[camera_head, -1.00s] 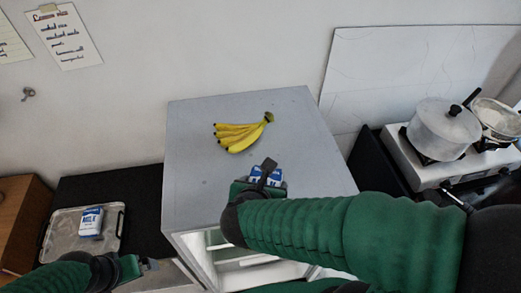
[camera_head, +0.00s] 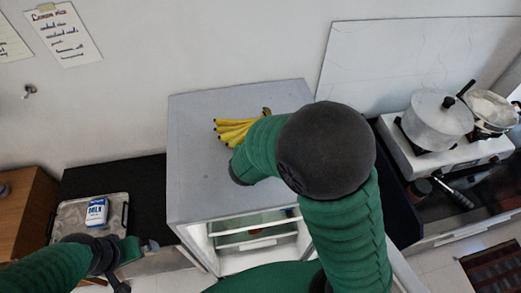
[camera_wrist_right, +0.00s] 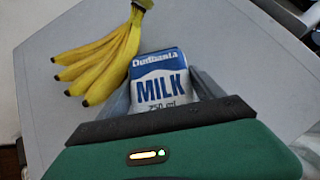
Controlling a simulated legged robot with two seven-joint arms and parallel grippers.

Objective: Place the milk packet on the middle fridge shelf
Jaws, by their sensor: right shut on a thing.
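A blue and white milk packet (camera_wrist_right: 162,80) sits between the fingers of my right gripper (camera_wrist_right: 163,92) in the right wrist view, above the fridge top. In the head view, my own right arm hides this packet and gripper. The grey fridge (camera_head: 200,170) stands in the middle with its front open, and its white shelves (camera_head: 252,236) show below the top edge; which one is the middle shelf is unclear. A second milk packet (camera_head: 96,211) lies on the tray at left. My left gripper (camera_head: 146,245) is near that tray; its jaws are too small to judge.
Yellow bananas (camera_wrist_right: 95,55) lie on the fridge top, close to the held packet. A metal tray (camera_head: 70,232) rests on the dark counter at left. A pot (camera_head: 436,120) and a pan (camera_head: 490,110) stand on the stove at right.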

